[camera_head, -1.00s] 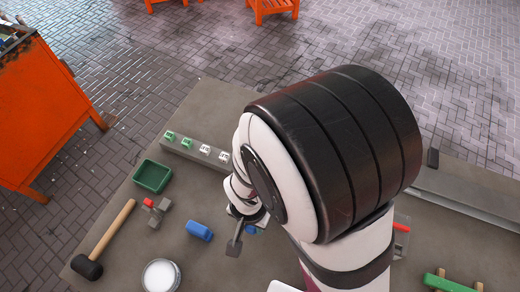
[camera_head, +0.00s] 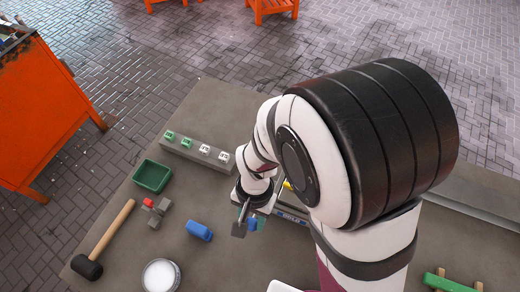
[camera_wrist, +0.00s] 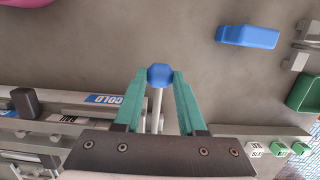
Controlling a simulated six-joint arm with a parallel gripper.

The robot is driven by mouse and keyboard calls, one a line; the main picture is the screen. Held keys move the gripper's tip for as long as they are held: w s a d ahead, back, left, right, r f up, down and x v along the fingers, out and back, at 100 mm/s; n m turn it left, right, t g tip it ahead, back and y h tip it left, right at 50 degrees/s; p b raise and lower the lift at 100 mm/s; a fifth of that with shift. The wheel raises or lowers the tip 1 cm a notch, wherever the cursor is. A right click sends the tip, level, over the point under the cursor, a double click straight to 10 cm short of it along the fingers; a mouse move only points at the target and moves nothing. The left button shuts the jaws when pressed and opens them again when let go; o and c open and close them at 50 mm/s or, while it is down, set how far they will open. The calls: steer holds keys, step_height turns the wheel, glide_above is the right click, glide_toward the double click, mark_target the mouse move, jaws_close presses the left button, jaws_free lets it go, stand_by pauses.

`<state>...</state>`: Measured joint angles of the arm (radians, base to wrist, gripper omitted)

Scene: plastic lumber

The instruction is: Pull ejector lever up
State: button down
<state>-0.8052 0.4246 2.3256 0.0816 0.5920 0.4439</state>
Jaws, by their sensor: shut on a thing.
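A lever with a faceted blue knob (camera_wrist: 160,75) on a pale rod (camera_wrist: 156,108) stands between the green fingers in the wrist view. My gripper (camera_wrist: 159,82) is shut on the blue knob, one finger on each side. In the head view, my gripper (camera_head: 246,222) is over the middle of the bench, with a bit of blue (camera_head: 253,224) showing beside its fingers. The lever's base is hidden behind the gripper body. I cannot tell from these views how far the lever is tilted.
A grey rail with a blue "COLD" label (camera_wrist: 104,99) and a dark knob (camera_wrist: 25,102) lies beside the gripper. A blue block (camera_head: 199,230), green bin (camera_head: 152,176), mallet (camera_head: 110,235) and white round container (camera_head: 161,276) lie to the left. Bare bench shows between them.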

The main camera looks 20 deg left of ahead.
steer(key=w+r+g, duration=0.1)
steer(key=r+g, duration=0.1)
steer(key=w+r+g, duration=0.1)
steer(key=r+g, duration=0.1)
steer(key=shift+w, duration=0.3)
steer(key=shift+w+r, duration=0.5)
steer(key=shift+w, duration=0.2)
steer(key=shift+c, duration=2.4)
jaws_free()
steer(key=v, duration=1.5)
steer(key=shift+r, duration=0.4)
